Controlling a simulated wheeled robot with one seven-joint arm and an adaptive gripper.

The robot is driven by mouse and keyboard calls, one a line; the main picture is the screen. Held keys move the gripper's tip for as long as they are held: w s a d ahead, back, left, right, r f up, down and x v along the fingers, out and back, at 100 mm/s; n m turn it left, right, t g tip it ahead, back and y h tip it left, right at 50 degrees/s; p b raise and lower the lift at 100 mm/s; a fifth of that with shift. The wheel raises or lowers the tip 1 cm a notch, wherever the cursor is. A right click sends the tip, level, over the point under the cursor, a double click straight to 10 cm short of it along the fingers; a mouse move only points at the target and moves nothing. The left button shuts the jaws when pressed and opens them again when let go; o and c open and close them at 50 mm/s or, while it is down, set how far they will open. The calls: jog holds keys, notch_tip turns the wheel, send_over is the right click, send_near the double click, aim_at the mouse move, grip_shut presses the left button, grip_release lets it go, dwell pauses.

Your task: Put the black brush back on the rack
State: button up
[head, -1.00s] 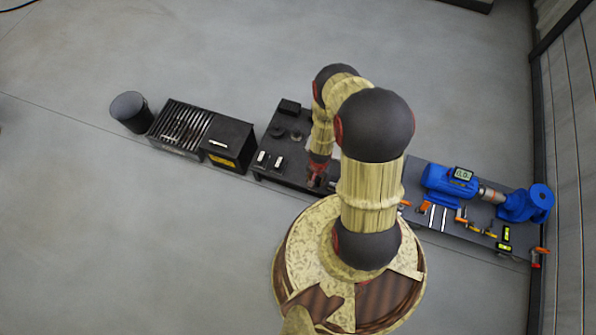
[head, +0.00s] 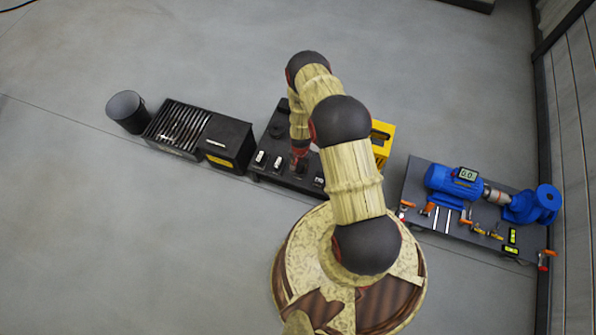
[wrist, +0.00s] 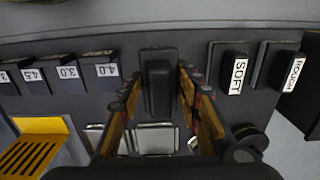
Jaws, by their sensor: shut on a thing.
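A dark block (wrist: 158,88), which I take to be the black brush, is between my gripper's fingers in the wrist view. My gripper (wrist: 160,82) is shut on it. Behind the block is a dark upright backing plate of the rack (wrist: 158,53), between labelled blocks on both sides. I cannot tell whether the block is seated there or held just in front. In the head view my gripper (head: 299,153) is low over the front part of the dark bench (head: 265,171); the brush cannot be made out there.
In the wrist view a SOFT block (wrist: 235,73) and a ROUGH block (wrist: 290,71) stand right, and several numbered blocks (wrist: 107,70) left. A yellow slotted item (wrist: 30,150) is at lower left. A blue motor (head: 455,183) stands on the right bench.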

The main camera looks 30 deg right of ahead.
jog(key=shift+w+f+b, duration=0.4)
jog(key=shift+w+f, duration=0.35)
jog(key=shift+f, duration=0.25)
jog(key=shift+f+b, duration=0.5)
jog(key=shift+f, duration=0.85)
jog(key=shift+f, duration=0.15)
jog(key=o, duration=1.1)
jog(key=shift+o, duration=0.6)
jog(key=shift+r, duration=0.2)
